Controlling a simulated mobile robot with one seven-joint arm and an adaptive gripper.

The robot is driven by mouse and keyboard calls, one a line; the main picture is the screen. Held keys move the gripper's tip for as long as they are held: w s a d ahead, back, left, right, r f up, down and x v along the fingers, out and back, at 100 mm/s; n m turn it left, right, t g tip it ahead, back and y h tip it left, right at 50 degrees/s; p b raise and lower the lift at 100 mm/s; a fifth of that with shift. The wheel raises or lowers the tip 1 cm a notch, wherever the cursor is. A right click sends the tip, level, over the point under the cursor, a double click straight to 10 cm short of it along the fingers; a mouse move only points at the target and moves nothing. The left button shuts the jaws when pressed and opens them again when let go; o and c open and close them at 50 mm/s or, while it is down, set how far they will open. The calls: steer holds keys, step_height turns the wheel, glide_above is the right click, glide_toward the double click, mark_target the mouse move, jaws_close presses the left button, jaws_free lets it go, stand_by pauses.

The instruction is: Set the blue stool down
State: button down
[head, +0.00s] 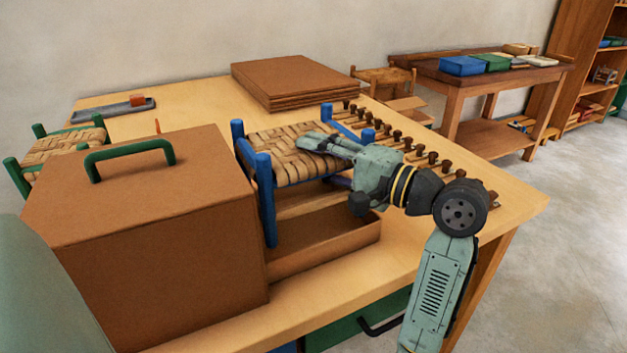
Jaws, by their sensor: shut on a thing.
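The blue stool (266,190) has blue posts and legs and a seat of woven tan bark strips. It stands roughly upright at the middle of the workbench, between the brown box and the row of pegs. My gripper (312,142) comes in from the right and is shut on the stool at its seat. The gripper and wrist hide the right front part of the stool. A shallow brown tray (325,246) lies at the stool's feet. I cannot tell whether the legs touch the tray or the bench.
A large brown box (160,240) with a green handle stands close on the left. A green stool (62,146) is behind it. A rack of dark pegs (430,158) runs along the right. Stacked brown boards (295,82) lie at the back. The bench's front right (400,250) is clear.

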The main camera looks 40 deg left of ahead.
steer(key=shift+f, duration=2.2)
steer(key=shift+f, duration=0.15)
steer(key=c, duration=1.1)
jaws_free()
steer(key=w+d+b, duration=0.1)
steer(key=d+b, duration=0.1)
steer(key=d, duration=1)
steer(key=shift+w, duration=0.15)
